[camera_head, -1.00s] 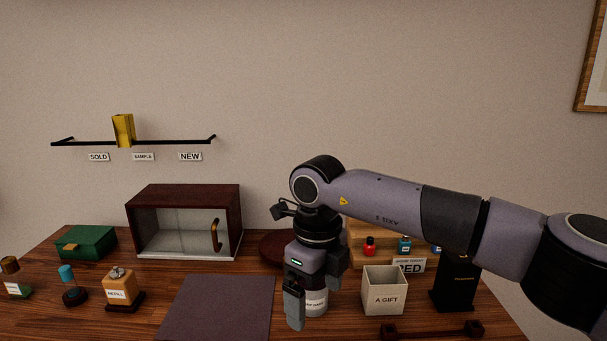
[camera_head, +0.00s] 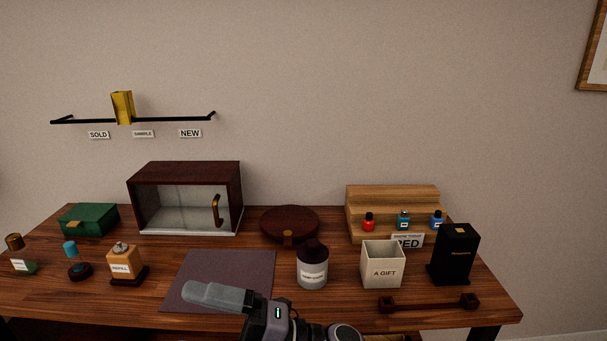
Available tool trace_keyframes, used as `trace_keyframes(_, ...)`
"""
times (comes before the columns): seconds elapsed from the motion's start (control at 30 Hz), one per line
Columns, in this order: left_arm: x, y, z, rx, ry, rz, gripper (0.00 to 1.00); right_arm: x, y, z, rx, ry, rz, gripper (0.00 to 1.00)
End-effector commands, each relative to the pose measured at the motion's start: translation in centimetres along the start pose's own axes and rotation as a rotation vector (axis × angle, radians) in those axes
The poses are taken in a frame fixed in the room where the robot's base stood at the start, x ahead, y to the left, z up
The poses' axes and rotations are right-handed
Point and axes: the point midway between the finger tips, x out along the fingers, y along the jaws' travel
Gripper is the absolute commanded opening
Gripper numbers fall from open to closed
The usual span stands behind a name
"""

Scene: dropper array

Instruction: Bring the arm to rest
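My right gripper (camera_head: 203,293) is low in the head view, in front of the dark mat (camera_head: 228,273), with its grey fingers pointing left. Only one finger outline shows clearly, so its opening cannot be told. Nothing shows held in it. The white labelled bottle with a dark cap (camera_head: 313,274) stands upright to the right of the mat, apart from the gripper. Most of my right arm is below the picture edge. My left gripper is not in view.
A wall shelf (camera_head: 165,120) holds a yellow box (camera_head: 122,107). The mat is bare.

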Motion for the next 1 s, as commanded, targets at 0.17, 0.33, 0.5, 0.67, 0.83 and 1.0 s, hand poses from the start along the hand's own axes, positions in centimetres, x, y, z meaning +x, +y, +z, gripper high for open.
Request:
trace_keyframes(0.17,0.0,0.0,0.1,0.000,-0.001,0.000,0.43,-4.9,-0.2,2.9,0.238,-0.302,0.213,1.00)
trace_keyframes(0.33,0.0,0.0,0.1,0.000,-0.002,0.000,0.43,-11.7,-2.5,5.1,0.462,-0.600,0.366,1.00)
trace_keyframes(0.5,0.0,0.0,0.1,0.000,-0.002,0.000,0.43,-19.8,-6.7,5.3,0.692,-0.901,0.479,1.00)
trace_keyframes(0.67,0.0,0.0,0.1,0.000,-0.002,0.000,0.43,-27.7,-11.6,2.9,0.907,-1.183,0.549,1.00)
trace_keyframes(0.83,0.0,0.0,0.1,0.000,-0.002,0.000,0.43,-35.1,-16.5,-2.0,1.117,-1.454,0.590,1.00)
trace_keyframes(1.0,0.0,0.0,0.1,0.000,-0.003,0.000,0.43,-39.6,-19.5,-6.6,1.258,-1.631,0.600,1.00)
